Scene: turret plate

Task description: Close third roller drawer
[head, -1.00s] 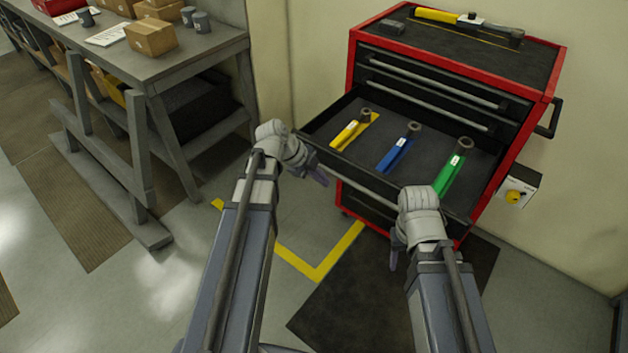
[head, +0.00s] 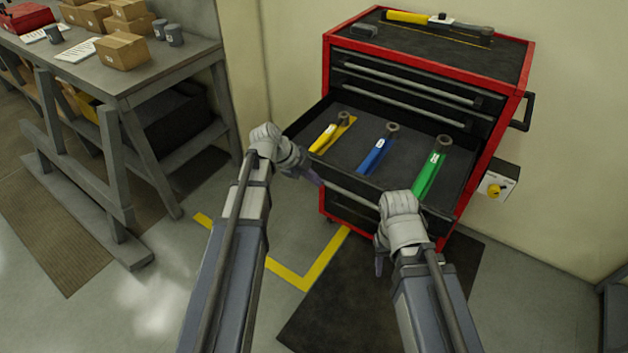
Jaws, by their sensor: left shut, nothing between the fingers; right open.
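The red and black roller cabinet (head: 480,158) stands against the wall. Its third drawer (head: 385,122) is pulled out toward me, with a grey handle bar (head: 352,195) along its front. A yellow tool (head: 330,134), a blue tool (head: 376,154) and a green tool (head: 431,172) lie in it. My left gripper (head: 313,178) is shut and empty at the left end of the drawer front; I cannot tell whether it touches. My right gripper (head: 380,262) is open in front of the drawer's right part, its fingers pointing down and partly hidden by its wrist.
The two drawers above (head: 408,88) are closed. A yellow-handled tool (head: 420,18) lies on the cabinet top. A control box with a yellow knob (head: 494,187) is on the right. A workbench (head: 150,75) with boxes stands at left. The floor between is clear.

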